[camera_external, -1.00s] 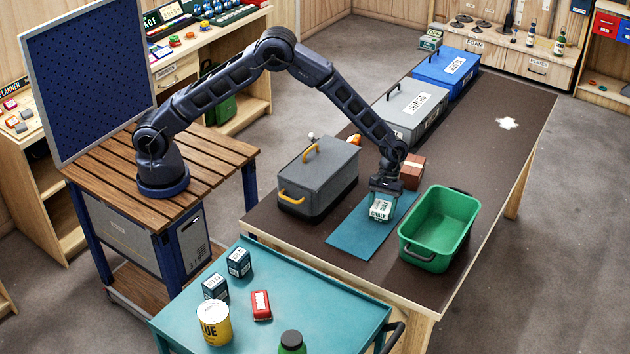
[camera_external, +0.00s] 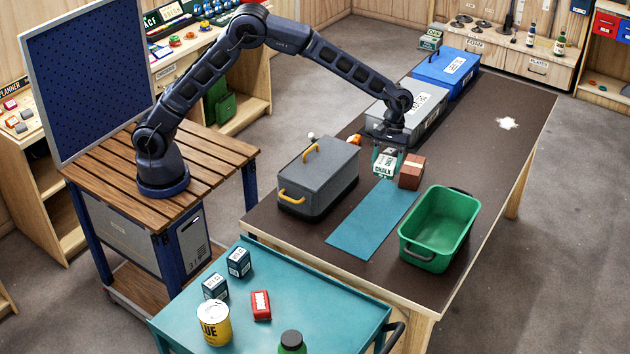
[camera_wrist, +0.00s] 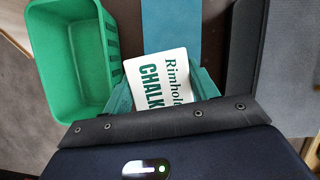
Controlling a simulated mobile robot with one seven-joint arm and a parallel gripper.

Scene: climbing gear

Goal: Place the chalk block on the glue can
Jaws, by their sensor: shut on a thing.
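The chalk block (camera_external: 384,167), white with green "CHALK" lettering, is held in my gripper (camera_external: 386,160) above the far end of the blue mat. My gripper is shut on it. In the wrist view the chalk block (camera_wrist: 160,80) lies between the two teal fingers of my gripper (camera_wrist: 163,92). The yellow glue can (camera_external: 215,327) with a pale top stands upright on the teal cart at the front left, well away from my gripper. Nothing rests on the glue can.
A grey toolbox (camera_external: 317,180), a brown block (camera_external: 411,172) and a green bin (camera_external: 438,230) stand near the blue mat (camera_external: 365,225).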

